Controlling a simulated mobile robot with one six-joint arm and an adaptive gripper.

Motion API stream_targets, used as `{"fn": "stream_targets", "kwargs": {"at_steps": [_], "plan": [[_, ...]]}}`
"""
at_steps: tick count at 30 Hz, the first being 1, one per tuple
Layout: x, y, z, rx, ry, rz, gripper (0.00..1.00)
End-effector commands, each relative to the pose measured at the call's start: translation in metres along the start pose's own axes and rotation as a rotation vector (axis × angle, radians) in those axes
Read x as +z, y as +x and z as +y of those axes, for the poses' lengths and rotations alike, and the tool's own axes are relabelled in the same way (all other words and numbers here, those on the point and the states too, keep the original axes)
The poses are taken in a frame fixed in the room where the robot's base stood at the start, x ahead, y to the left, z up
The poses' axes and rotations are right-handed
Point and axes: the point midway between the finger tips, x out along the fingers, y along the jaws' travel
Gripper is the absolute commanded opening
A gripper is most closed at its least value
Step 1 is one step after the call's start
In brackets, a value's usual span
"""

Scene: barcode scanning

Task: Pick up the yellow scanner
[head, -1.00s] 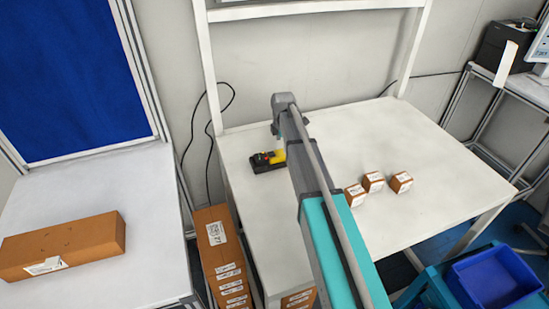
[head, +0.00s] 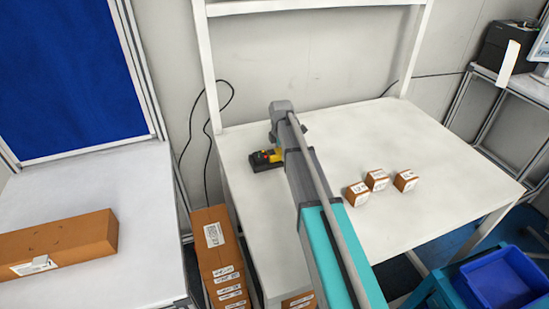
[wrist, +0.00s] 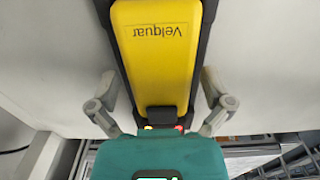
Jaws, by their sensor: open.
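The yellow scanner (head: 274,155) sits in its black base (head: 262,164) near the left back part of the white table. In the wrist view, the scanner (wrist: 155,50) is large, with its yellow face and dark lettering toward the camera. My gripper (wrist: 160,88) is open, with one finger on each side of the scanner and visible gaps to it. In the head view, my arm hides part of the scanner and most of the gripper.
Three small brown boxes (head: 376,180) stand on the white table (head: 430,160) to the right of my arm. A long brown carton (head: 60,245) lies on the left table. Stacked cartons (head: 217,250) stand between the tables. A blue bin (head: 500,280) is at lower right.

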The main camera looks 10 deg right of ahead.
Motion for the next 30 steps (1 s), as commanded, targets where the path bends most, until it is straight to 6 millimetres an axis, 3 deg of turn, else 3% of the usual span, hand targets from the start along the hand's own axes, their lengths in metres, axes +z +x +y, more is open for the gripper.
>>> {"fn": "stream_targets", "kwargs": {"at_steps": [14, 17, 28, 30], "plan": [[-0.0002, -0.0004, 0.0, 0.0, 0.0, 0.0, 1.0], [-0.0003, -0.0004, 0.0, 0.0, 0.0, 0.0, 0.85], [-0.0005, -0.0003, 0.0001, 0.0, -0.001, 0.0, 0.16], [-0.0005, -0.0004, 0.0002, 0.0, -0.001, 0.0, 0.13]]}}
